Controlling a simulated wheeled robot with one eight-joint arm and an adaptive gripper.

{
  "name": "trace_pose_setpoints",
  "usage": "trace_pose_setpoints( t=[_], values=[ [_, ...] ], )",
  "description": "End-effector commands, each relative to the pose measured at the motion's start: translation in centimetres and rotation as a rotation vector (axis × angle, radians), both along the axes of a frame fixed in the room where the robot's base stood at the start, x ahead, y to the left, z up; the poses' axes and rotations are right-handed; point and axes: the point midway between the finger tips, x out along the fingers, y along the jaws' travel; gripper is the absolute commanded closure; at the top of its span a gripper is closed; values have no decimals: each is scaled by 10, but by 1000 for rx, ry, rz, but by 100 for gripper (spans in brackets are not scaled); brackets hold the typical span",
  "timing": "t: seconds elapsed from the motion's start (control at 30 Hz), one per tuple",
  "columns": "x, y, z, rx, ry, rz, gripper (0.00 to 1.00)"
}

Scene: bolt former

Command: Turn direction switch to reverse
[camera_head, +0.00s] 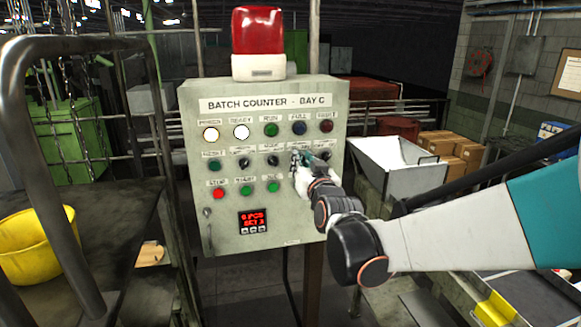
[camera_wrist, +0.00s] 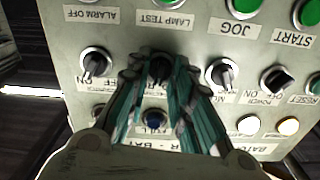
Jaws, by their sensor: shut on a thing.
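My gripper (camera_head: 300,158) is at the middle row of the grey control panel (camera_head: 225,255). In the wrist view, which shows the panel upside down, the two teal-and-grey fingers of my gripper (camera_wrist: 160,80) are shut on a dark rotary knob (camera_wrist: 160,66), one on each side. This knob lies between two other dark knobs, below the label LAMP TEST in that picture. The fingers cover its own label and positions, so I cannot read whether it is the direction switch or where it points.
Neighbouring knobs (camera_wrist: 95,64) and (camera_wrist: 222,74) are close to the fingers on both sides. A red stop button (camera_head: 218,193) and several green buttons share the panel. A red beacon (camera_head: 258,35) stands on top. A white hopper (camera_head: 400,165) is at the right.

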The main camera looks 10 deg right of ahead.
Motion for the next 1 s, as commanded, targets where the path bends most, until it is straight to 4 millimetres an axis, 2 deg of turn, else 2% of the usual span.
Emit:
trace_pose_setpoints(
  t=[0.2, 0.5, 1.0],
  values=[
    [0, 0, -1, 177, 0, 0, 100],
    [-1, 0, 0, 339, 0, 0, 100],
    [-2, 0, 1, 403, -1, 0, 100]
  ],
)
